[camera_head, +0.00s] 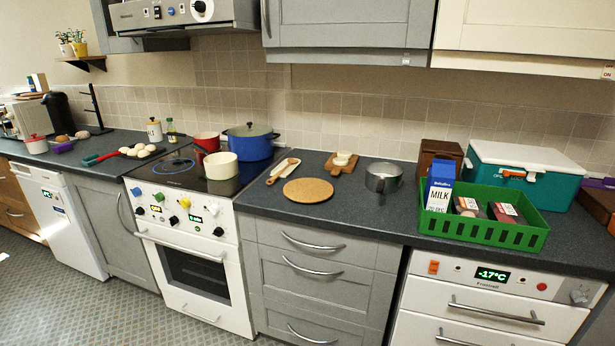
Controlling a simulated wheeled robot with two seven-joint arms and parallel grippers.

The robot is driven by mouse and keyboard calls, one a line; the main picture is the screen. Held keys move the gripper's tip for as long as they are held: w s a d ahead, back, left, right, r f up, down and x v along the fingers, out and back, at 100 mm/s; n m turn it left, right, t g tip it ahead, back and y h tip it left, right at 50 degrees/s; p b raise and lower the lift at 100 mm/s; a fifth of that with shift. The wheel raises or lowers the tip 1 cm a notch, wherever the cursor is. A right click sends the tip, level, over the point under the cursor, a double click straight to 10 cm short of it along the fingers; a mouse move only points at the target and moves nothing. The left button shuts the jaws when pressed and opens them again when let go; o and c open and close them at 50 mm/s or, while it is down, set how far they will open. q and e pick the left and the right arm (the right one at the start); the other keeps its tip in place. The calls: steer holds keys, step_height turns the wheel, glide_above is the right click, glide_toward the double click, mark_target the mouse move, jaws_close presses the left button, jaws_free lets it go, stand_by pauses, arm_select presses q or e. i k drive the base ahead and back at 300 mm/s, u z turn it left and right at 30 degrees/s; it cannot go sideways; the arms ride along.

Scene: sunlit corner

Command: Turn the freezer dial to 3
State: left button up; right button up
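The white freezer (487,310) stands under the counter at the lower right. Its front panel has a lit display (493,275) reading -17°C. A grey dial (579,296) sits at the right end of the panel; its setting is too small to read. A red knob or light (542,287) and an orange switch (434,267) are also on the panel. Neither of my grippers is in view.
A green crate (484,233) with a milk carton (439,187) and packs stands on the counter above the freezer. A teal cooler box (520,172) is behind it. The floor (110,310) in front of the dishwasher and oven is clear.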

mark_target(578, 297)
steer(key=z, duration=1.1)
steer(key=k, duration=0.6)
steer(key=u, duration=0.55)
steer(key=k, duration=0.7)
steer(key=z, duration=0.4)
steer(key=i, duration=0.6)
steer(key=z, duration=0.65)
steer(key=i, duration=1)
steer(key=u, duration=0.45)
